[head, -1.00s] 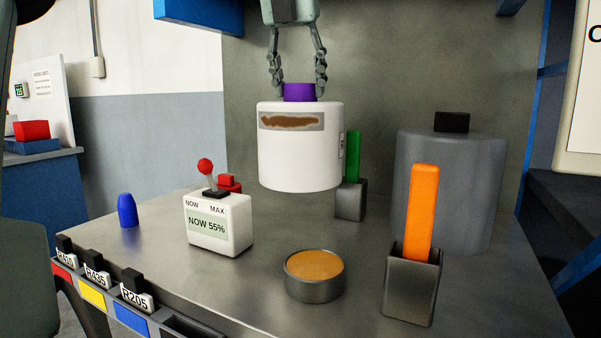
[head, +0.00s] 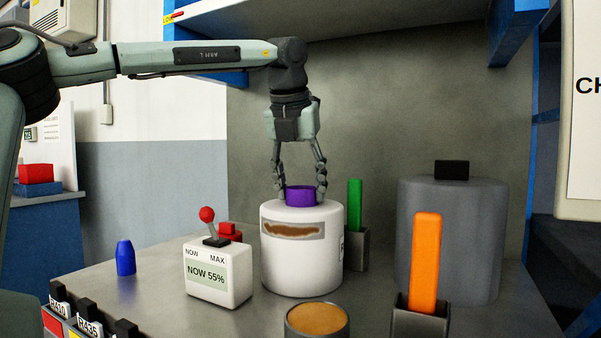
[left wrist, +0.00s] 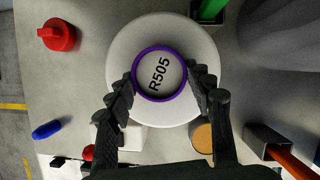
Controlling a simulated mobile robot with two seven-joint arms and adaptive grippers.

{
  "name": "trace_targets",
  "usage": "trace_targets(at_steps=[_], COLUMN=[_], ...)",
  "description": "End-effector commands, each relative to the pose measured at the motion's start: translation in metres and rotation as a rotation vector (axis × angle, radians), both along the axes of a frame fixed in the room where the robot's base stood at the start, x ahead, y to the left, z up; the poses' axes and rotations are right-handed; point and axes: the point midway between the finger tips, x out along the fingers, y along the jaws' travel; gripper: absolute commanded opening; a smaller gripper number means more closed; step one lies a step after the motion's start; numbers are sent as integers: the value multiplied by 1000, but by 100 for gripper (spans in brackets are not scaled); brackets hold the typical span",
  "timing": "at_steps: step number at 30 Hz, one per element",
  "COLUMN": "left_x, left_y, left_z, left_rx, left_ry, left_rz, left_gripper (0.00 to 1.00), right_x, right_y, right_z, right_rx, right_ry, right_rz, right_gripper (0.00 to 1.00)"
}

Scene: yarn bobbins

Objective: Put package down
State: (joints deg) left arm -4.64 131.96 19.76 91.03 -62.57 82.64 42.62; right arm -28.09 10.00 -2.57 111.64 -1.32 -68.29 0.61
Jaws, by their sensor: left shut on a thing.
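The package is a white cylinder (head: 302,262) with a brown-smeared label on its side and a purple collar (head: 300,195) on top. My left gripper (head: 300,190) points straight down, its two fingers shut on the purple collar. The package is upright, with its base at or very close to the metal table (head: 160,300); I cannot tell for sure whether it touches. The left wrist view shows the white package top (left wrist: 203,45) and "R505" inside the purple ring (left wrist: 160,75), with a finger on each side. My right gripper is not in view.
Around the package stand a white lever box (head: 218,275) at left, a round orange-topped tin (head: 317,320) in front, a green bar (head: 355,205) in a holder behind right, an orange bar (head: 426,260) and a large grey cylinder (head: 450,235) at right. A blue bobbin (head: 125,257) stands far left.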

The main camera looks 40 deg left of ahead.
Motion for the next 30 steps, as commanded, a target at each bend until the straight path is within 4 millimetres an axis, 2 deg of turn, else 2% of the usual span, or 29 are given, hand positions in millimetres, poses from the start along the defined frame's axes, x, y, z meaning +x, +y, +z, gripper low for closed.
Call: trace_targets(at_steps=[10, 11, 15, 25, 30], left_x=[1, 0, 0, 0, -5], left_y=[0, 0, 0, 0, -3], left_z=[2, -1, -1, 1, 18], left_rx=[3, 1, 0, 0, 2], left_ry=[-10, -2, -1, -1, -3], left_rz=[0, 0, 0, 0, 2], left_gripper=[0, 54, 71, 72, 72], right_x=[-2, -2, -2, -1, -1], right_y=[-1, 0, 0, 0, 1], right_z=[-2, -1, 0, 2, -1], right_rx=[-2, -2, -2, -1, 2], right_ry=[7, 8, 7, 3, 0], right_rz=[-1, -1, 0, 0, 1], right_gripper=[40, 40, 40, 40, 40])
